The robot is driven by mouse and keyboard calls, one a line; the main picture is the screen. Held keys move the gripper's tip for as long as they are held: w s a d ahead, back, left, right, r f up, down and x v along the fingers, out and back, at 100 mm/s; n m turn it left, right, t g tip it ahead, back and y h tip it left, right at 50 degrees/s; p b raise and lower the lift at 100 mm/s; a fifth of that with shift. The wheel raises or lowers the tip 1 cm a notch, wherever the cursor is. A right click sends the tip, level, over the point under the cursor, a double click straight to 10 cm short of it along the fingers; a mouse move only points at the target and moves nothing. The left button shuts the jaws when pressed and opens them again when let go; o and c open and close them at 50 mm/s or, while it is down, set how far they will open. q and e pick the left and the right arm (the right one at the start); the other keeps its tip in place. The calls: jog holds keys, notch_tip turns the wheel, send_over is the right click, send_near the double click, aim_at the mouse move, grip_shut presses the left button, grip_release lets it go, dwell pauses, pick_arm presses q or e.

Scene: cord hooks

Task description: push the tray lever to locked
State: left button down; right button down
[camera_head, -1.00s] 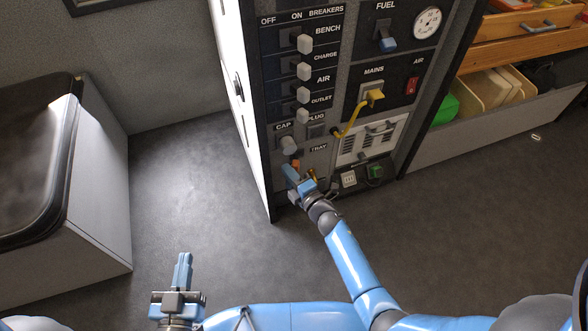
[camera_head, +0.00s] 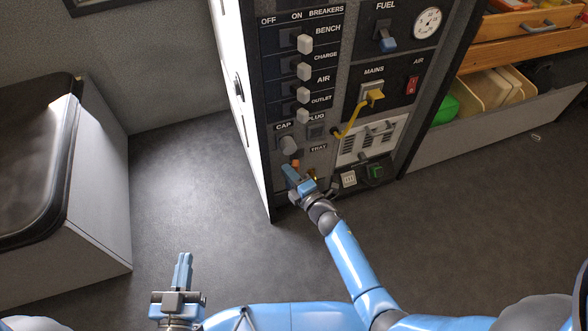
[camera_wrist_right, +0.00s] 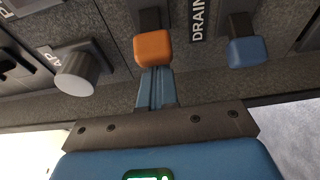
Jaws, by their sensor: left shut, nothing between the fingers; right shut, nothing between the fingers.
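The TRAY label (camera_head: 318,148) is on the lower left part of the dark panel. An orange-tipped lever (camera_head: 296,163) shows small beside it, partly hidden by my right gripper (camera_head: 288,172). In the right wrist view the orange lever (camera_wrist_right: 153,48) stands out from the panel. The shut fingers of my right gripper (camera_wrist_right: 155,78) are right at its tip and hold nothing; I cannot tell whether they touch. I cannot read the lever's locked mark. My left gripper (camera_head: 183,258) is shut and empty, low over the floor, far from the panel.
A grey CAP knob (camera_wrist_right: 76,76) is left of the orange lever, and a blue lever (camera_wrist_right: 247,52) is right, past a DRAIN label. Breaker switches (camera_head: 305,72) and a yellow plug (camera_head: 374,95) are above. A cabinet (camera_head: 100,190) stands left; floor between is clear.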

jog(key=shift+d, duration=0.15)
jog(key=shift+w+d+r+p, duration=0.1)
jog(key=shift+w+d+p, duration=0.1)
jog(key=shift+d, duration=0.3)
jog(key=shift+w+d+r+p, duration=0.1)
jog(key=shift+w+d+p, duration=0.1)
jog(key=shift+d, duration=0.25)
jog(key=shift+w+d, duration=0.1)
jog(key=shift+d, duration=0.05)
jog(key=shift+f, duration=0.2)
jog(key=shift+s, duration=0.2)
jog(key=shift+s+d+p, duration=0.15)
jog(key=shift+s+p, duration=0.15)
jog(key=shift+s, duration=0.55)
jog(key=shift+s+d+p, duration=0.1)
jog(key=shift+s+p, duration=0.2)
jog(key=shift+s, duration=0.5)
jog(key=shift+p+v, duration=0.9)
jog(key=shift+v, duration=1.65)
